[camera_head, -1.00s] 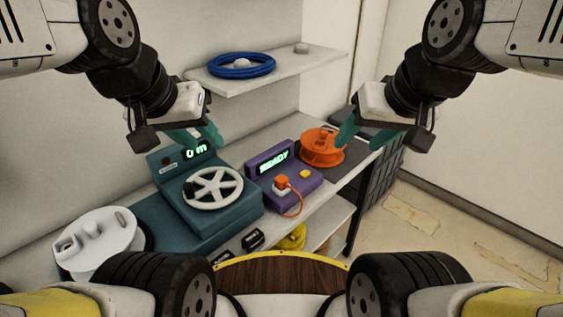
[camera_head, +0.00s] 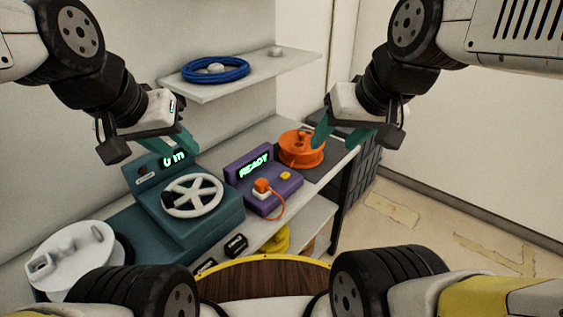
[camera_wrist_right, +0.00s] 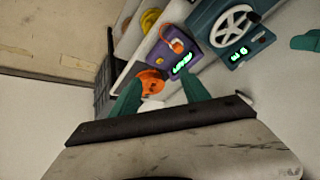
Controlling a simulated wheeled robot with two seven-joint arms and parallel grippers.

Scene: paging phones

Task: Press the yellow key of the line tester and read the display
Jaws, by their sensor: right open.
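The purple line tester (camera_head: 288,196) stands on the bench, with a lit green display (camera_head: 254,167) reading "READY". Its yellow key (camera_head: 286,176) is on the right of its top, and an orange plug (camera_head: 262,186) with a cord sits left of the key. My right gripper (camera_head: 340,138) is open and empty, up and to the right of the tester. In the right wrist view, the tester (camera_wrist_right: 194,45) lies beyond the open fingers (camera_wrist_right: 161,88); I cannot make out the yellow key there. My left gripper (camera_head: 172,146) appears open and empty, in front of the teal device.
A teal device (camera_head: 215,215) with a white handwheel (camera_head: 193,196) stands left of the tester. An orange reel (camera_head: 302,150) sits behind on the right. A white reel (camera_head: 70,255) is far left. A wall shelf (camera_head: 260,78) holds a blue coil (camera_head: 215,70). Open floor lies right.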

